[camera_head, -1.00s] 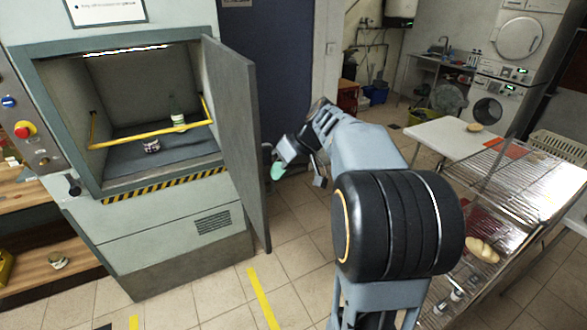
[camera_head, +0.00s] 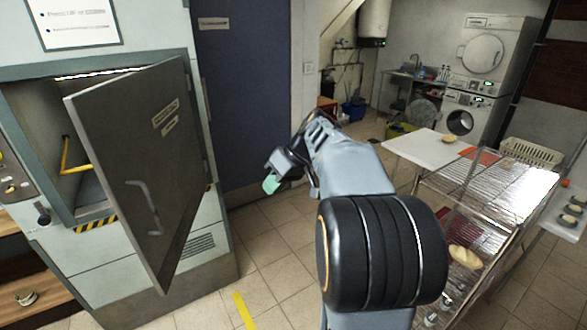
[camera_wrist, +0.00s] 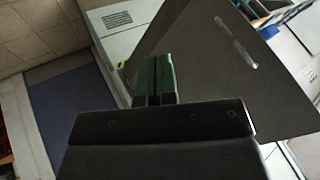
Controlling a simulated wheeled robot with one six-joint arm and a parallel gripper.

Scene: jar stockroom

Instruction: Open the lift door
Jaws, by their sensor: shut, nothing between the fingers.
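The lift (camera_head: 150,37) stands at the left with its grey door (camera_head: 150,140) partly open. The door is hinged at its right side and stands out at an angle, hiding most of the opening. Its outer face shows a bar handle (camera_head: 146,207) near the free edge. The wrist view also shows the door (camera_wrist: 215,85) and its handle (camera_wrist: 236,42). My gripper (camera_head: 271,184) is to the right of the door, apart from it in the head view. Its green fingers (camera_wrist: 153,78) are together and empty. The wrist view shows the door beyond them.
A yellow bar (camera_head: 75,155) shows inside the lift. A blue door (camera_head: 250,100) is behind my gripper. A wire rack table (camera_head: 490,190) stands to the right. The tiled floor between lift and rack has a yellow line (camera_head: 243,311).

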